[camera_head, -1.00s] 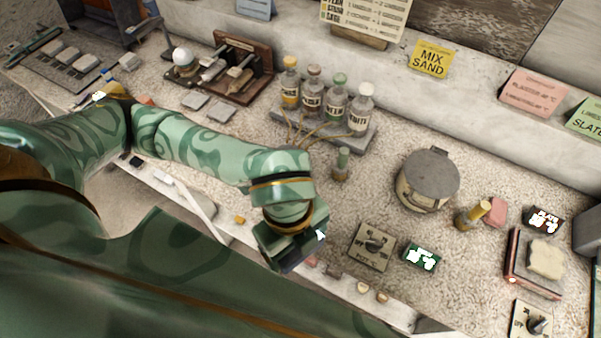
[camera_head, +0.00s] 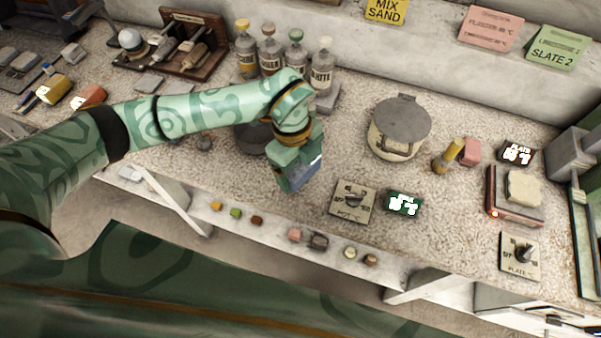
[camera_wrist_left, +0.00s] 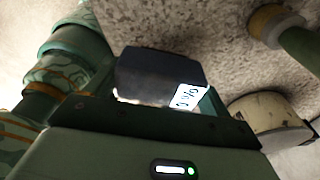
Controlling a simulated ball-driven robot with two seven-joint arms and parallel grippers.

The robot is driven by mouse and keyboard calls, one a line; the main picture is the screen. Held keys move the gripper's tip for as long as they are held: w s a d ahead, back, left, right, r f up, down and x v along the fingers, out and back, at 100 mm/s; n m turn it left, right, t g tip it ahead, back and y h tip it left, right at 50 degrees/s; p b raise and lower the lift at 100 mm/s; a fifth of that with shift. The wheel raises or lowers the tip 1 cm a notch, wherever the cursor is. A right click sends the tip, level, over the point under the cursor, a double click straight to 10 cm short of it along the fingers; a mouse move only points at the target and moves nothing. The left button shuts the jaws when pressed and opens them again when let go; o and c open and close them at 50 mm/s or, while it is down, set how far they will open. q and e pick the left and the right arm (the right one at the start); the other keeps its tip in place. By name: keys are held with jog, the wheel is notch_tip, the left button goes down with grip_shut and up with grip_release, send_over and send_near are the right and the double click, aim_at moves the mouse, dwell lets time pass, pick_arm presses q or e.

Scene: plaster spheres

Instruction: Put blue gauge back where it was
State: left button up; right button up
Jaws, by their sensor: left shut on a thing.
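My left gripper (camera_head: 297,182) is shut on the blue gauge (camera_head: 304,177), a small dark blue-grey block. It is held over the counter, left of the pot switch plate (camera_head: 352,201). In the left wrist view the gauge (camera_wrist_left: 158,72) sits between the fingers of my gripper (camera_wrist_left: 160,110), with a small lit display at its right end. Whether its underside touches the counter cannot be told. My right gripper is not in view.
A lidded pot (camera_head: 399,128) stands to the right, and several bottles (camera_head: 270,55) stand behind. A dark round thing (camera_head: 250,138) is partly hidden by my arm. Small coloured blocks (camera_head: 235,213) line the front edge. Speckled counter (camera_head: 325,150) lies bare between gripper and pot.

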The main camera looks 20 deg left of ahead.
aim_at(300, 175)
pick_arm(q)
notch_tip(300, 175, down, 4)
jog(key=shift+w+r+b, duration=0.15)
jog(key=shift+b, duration=0.4)
jog(key=shift+a, duration=0.1)
jog(key=o, duration=0.8)
jog(key=r+p, duration=0.1)
jog(key=r, duration=0.2)
jog(key=a+r, duration=0.1)
jog(key=r, duration=0.3)
jog(key=r+p, duration=0.1)
jog(key=r, duration=0.3)
jog(key=shift+w+a+p, duration=0.2)
jog(key=shift+w+p, duration=0.1)
jog(key=shift+w, duration=0.05)
jog(key=shift+a+r, duration=0.1)
jog(key=shift+r, duration=0.45)
